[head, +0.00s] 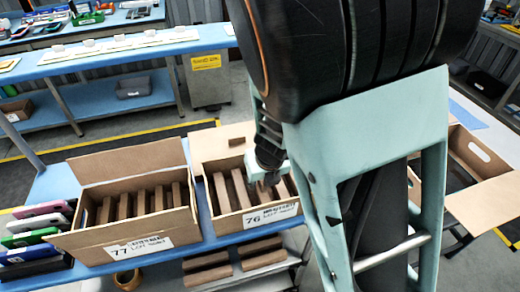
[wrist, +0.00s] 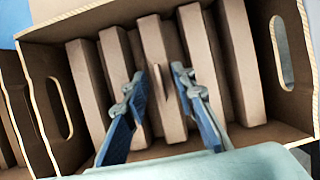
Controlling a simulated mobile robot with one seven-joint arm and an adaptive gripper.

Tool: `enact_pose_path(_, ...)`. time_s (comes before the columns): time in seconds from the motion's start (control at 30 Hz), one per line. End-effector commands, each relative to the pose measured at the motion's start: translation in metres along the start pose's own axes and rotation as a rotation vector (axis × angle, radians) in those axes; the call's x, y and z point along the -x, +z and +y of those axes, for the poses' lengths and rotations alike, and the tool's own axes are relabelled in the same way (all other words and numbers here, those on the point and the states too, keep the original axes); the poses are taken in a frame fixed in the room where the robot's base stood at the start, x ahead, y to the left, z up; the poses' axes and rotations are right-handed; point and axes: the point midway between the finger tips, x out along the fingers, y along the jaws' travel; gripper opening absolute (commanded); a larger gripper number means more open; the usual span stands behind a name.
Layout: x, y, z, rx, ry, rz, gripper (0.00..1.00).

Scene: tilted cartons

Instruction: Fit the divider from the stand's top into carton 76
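Carton 76 (head: 229,228) is an open brown box on the blue bench, its label on the front wall; several upright brown slabs (head: 219,193) stand in it. My gripper (head: 268,170) is over this carton, partly hidden by my arm. In the wrist view my gripper (wrist: 161,78) has two blue fingers with a gap between the tips. A brown slab (wrist: 152,40) runs through that gap; I cannot tell whether the fingers touch it. The carton's end wall (wrist: 295,60) has a hand hole. I cannot make out the stand or a separate divider on it.
Carton 77 (head: 82,237) stands close on the left, with slabs inside and its flap raised. Coloured cases (head: 34,238) are stacked at far left. Another open carton (head: 480,193) is at the right, behind my arm. Brown slabs (head: 207,275) lie below the bench edge.

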Motion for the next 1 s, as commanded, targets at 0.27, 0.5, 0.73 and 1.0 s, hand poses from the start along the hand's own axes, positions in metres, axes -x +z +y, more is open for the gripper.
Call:
enact_pose_path(0.27, 0.007, 0.002, 0.001, 0.003, 0.001, -0.004, 0.25)
enact_pose_path(0.5, 0.023, 0.002, 0.002, 0.003, 0.002, -0.005, 0.25)
enact_pose_path(0.73, 0.039, 0.002, 0.002, 0.005, 0.003, -0.005, 0.25)
enact_pose_path(1.0, 0.054, 0.001, 0.002, 0.004, 0.002, -0.003, 0.25)
